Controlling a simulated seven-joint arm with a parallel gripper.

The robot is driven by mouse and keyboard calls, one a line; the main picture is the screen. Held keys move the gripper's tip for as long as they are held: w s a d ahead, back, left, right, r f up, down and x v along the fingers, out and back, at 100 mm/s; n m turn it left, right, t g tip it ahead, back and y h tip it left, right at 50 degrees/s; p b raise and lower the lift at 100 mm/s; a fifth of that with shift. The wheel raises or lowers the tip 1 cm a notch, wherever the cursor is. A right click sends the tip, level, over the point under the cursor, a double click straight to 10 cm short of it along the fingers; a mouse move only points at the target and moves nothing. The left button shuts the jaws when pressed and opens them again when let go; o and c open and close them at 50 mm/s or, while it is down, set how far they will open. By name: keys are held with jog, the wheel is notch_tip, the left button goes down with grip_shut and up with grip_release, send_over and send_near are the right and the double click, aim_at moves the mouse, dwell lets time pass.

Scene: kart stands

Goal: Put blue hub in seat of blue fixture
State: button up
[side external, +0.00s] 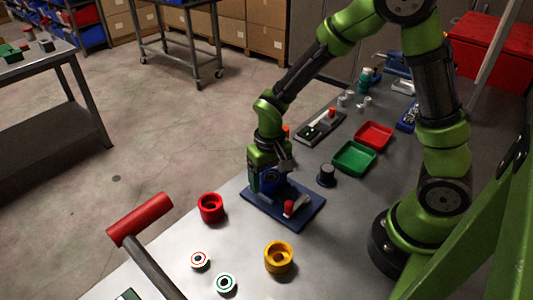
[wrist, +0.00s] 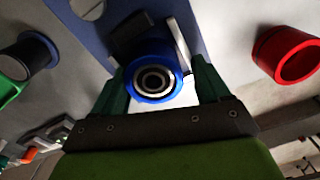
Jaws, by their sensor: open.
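The blue hub (wrist: 153,92) is a short blue cylinder with a pale ring and dark centre showing at its end. In the side view the blue hub (side external: 270,181) is partly hidden by my gripper. It is over or on the blue fixture (side external: 310,211), a flat blue plate with a red-knobbed clamp (side external: 290,208); whether it is fully seated I cannot tell. The fixture also shows in the wrist view (wrist: 68,22). My gripper (wrist: 158,76) is open, its green fingers on either side of the hub, with gaps visible. In the side view my gripper (side external: 268,178) points down at the plate.
A red cup (side external: 211,208) and a yellow cup (side external: 279,258) stand on the table near the fixture. Two ringed discs (side external: 200,260) (side external: 225,283) lie in front. A black cylinder (side external: 327,176), a green tray (side external: 354,157) and a red tray (side external: 374,136) are behind and right.

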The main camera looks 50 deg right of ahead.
jog(key=shift+s+d+f, duration=0.2)
jog(key=shift+d+f, duration=0.35)
jog(key=shift+f, duration=0.05)
notch_tip(320, 180, up, 13)
jog(key=s+d+r+t+y, duration=0.1)
jog(key=s+r+t, duration=0.6)
jog(key=s+r, duration=0.3)
jog(key=shift+d+y, duration=0.25)
jog(key=shift+y, duration=0.15)
jog(key=shift+r, duration=0.15)
